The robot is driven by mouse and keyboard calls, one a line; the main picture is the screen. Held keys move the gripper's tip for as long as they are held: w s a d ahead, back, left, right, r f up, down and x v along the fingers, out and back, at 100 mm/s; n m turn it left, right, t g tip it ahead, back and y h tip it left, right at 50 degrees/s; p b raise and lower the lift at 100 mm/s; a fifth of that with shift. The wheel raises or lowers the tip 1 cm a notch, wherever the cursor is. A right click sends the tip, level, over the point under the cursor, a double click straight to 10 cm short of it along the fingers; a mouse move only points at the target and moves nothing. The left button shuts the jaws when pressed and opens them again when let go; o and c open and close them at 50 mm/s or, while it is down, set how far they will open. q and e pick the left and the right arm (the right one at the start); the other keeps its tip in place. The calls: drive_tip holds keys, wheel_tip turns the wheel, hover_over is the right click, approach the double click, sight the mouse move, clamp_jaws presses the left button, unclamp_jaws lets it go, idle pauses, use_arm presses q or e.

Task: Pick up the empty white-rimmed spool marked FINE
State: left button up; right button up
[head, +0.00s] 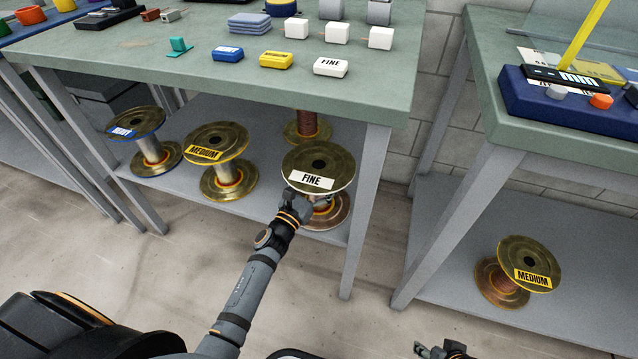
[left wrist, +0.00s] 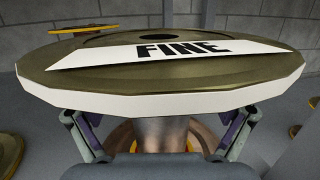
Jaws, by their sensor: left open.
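The white-rimmed spool marked FINE (head: 318,166) stands upright on the lower shelf, near its front right corner. In the left wrist view its upper flange (left wrist: 165,80) fills the picture, with the white FINE label on top. My left gripper (head: 300,203) is at the spool's front, below the upper flange. In the left wrist view the open fingers stand on either side of the core (left wrist: 160,135), apart from it. The core looks bare, but the flange hides part of it. My right gripper (head: 440,350) is at the bottom edge, partly cut off, away from the spools.
A yellow MEDIUM spool (head: 215,145) and a blue-rimmed spool (head: 137,125) stand left on the same shelf. A copper-wound spool (head: 307,130) is behind. The tabletop (head: 110,52) overhangs, and a table leg (head: 362,215) stands close right. Another MEDIUM spool (head: 530,262) is farther right.

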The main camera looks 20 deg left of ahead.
use_arm(q)
drive_tip(key=shift+w+d, duration=0.1)
drive_tip(key=shift+w, duration=0.3)
drive_tip(key=shift+c, duration=0.4)
drive_tip(key=c, duration=1.7)
drive_tip(key=shift+r, duration=0.15)
clamp_jaws()
